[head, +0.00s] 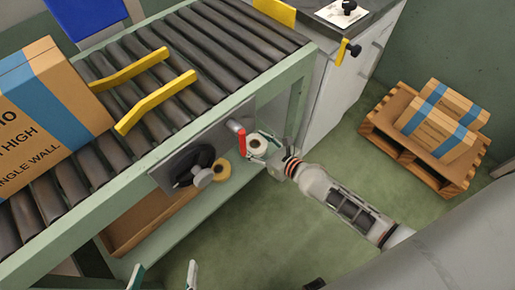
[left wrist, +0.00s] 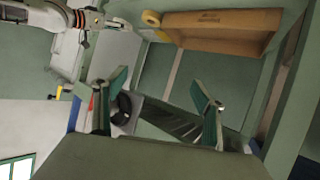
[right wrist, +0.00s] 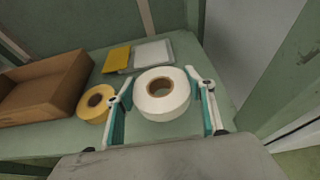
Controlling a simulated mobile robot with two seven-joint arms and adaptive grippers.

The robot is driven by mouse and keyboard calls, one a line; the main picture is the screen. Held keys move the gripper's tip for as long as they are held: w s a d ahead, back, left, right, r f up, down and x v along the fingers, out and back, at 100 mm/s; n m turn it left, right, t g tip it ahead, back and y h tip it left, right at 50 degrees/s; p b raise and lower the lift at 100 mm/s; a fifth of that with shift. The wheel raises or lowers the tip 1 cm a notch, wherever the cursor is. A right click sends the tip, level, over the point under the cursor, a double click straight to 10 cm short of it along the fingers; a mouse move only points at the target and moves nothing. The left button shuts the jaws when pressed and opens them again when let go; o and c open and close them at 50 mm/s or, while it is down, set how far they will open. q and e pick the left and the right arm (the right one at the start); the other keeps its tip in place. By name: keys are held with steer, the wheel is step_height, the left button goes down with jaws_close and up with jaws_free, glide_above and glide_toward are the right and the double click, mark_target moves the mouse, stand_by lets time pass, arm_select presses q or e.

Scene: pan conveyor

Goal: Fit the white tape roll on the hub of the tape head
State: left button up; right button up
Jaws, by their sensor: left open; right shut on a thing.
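The white tape roll (head: 258,146) is between the fingers of my right gripper (head: 260,142), which is shut on it. In the right wrist view the roll (right wrist: 161,94) shows its brown core facing the camera, with a finger at each side. The tape head (head: 205,148) is a grey plate on the conveyor's side, with a dark round part and a grey knob (head: 201,177), and a red handle (head: 238,136). The roll is apart from it, to its right. The hub itself is hard to make out. My left gripper (head: 163,275) is open and empty, below the tape head.
A yellowish tape roll (right wrist: 97,103), an open cardboard box (right wrist: 38,88) and a grey tray (right wrist: 152,53) are on the lower green shelf (right wrist: 150,130). A large carton (head: 52,100) stands on the rollers above. A pallet (head: 460,172) with cartons is at the right. Green floor between is clear.

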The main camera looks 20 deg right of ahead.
arm_select(q)
steer(key=s+a+f+m+g+y+p, duration=0.1)
steer(key=s+a+f+m+y+p, duration=0.1)
steer(key=a+p, duration=0.5)
steer(key=shift+p, duration=1.05)
arm_select(e)
step_height(320, 180, up, 16)
arm_select(q)
steer(key=shift+s+a+f, duration=0.1)
steer(key=shift+s+f, duration=0.05)
arm_select(e)
steer(key=shift+f, duration=0.2)
